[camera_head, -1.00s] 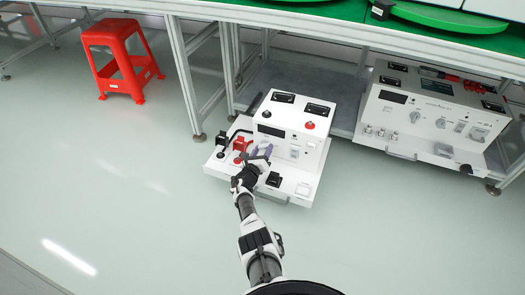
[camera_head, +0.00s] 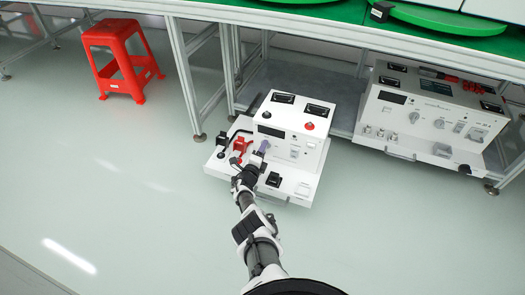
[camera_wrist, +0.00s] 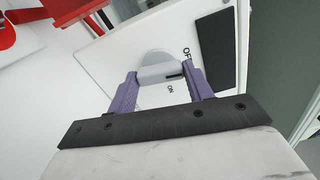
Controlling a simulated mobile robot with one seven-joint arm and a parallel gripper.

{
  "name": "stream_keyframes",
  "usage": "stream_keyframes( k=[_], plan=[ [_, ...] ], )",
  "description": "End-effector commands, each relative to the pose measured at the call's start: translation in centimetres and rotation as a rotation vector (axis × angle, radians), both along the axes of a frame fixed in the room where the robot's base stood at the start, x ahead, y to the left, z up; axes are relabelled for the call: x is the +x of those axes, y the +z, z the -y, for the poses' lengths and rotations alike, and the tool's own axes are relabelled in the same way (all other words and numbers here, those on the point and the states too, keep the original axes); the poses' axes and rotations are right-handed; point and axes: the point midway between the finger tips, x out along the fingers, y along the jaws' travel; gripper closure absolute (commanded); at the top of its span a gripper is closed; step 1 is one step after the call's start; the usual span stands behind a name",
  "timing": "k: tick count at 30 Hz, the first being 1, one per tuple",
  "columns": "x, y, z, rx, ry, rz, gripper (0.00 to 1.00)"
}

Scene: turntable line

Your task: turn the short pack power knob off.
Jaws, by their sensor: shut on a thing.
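The short pack (camera_head: 318,112) is a white box with a sloped front panel and low front shelf, standing on the floor at the table's edge. Its grey power knob (camera_wrist: 158,62) shows in the wrist view, on a white panel with OFF and ON printed at its right. A dark mark on the knob's right side lies between the two labels, nearer ON. My gripper (camera_wrist: 160,77) has its purple fingers on either side of the knob, shut on it.
Red and black clamps (camera_head: 239,144) sit just left of my gripper. A black block (camera_head: 273,179) is on the shelf to its right. A larger white unit (camera_head: 432,112) stands at right, under the green-topped table. A red stool (camera_head: 122,60) is at upper left. The front floor is clear.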

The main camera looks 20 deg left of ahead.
Motion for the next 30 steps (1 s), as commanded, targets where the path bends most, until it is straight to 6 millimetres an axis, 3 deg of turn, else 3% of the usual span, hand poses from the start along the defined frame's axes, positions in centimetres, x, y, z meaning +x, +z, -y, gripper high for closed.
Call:
stream_keyframes(
  k=[12,27,28,30],
  plan=[
    [-0.01,0.04,-0.08,-0.157,0.001,-0.004,0.72],
    [0.01,0.05,-0.07,-0.172,0.001,-0.005,0.72],
    [0.00,0.05,-0.07,-0.172,0.001,-0.005,0.45],
    [0.00,0.05,-0.07,-0.171,0.001,-0.005,0.36]
  ],
)
